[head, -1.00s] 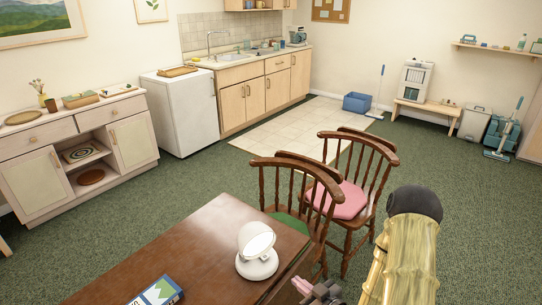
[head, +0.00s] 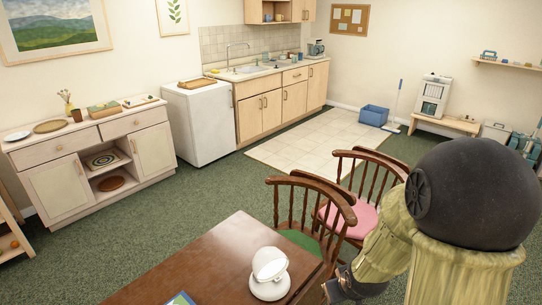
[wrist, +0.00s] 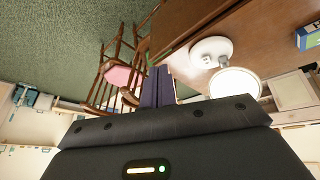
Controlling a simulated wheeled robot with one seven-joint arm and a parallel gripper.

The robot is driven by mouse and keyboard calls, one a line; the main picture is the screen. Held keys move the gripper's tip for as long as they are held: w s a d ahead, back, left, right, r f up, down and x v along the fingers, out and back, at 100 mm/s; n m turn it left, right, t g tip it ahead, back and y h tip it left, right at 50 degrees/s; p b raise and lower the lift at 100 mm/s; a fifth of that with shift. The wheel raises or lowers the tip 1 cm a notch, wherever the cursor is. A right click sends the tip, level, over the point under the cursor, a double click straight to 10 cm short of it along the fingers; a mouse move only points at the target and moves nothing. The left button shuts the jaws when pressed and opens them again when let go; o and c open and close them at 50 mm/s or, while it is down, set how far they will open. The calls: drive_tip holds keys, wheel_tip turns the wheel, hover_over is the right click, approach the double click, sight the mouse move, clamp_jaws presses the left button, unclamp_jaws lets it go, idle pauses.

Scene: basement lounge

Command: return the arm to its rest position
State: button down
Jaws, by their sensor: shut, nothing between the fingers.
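My arm (head: 455,220) is folded up close at the right of the head view, with its dark rounded joint high and large in front of the camera. In the wrist view, my gripper (wrist: 157,86) shows two dark fingers pressed together with nothing between them. It is beside the edge of the brown table (head: 215,265), near the chairs. In the head view the fingertips cannot be made out; only a dark part of the wrist shows low beside the table's right edge.
A white round mirror or lamp (head: 268,275) stands on the table near its right edge. A blue book (head: 181,299) lies at the front. Two wooden chairs, one with a green seat (head: 300,240) and one with a pink cushion (head: 350,219), stand close to my arm. Carpet beyond is clear.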

drive_tip(key=s+a+r+m+g+p, duration=0.2)
drive_tip(key=s+r+m, duration=0.1)
drive_tip(key=s+r, duration=0.4)
drive_tip(key=shift+r, duration=0.45)
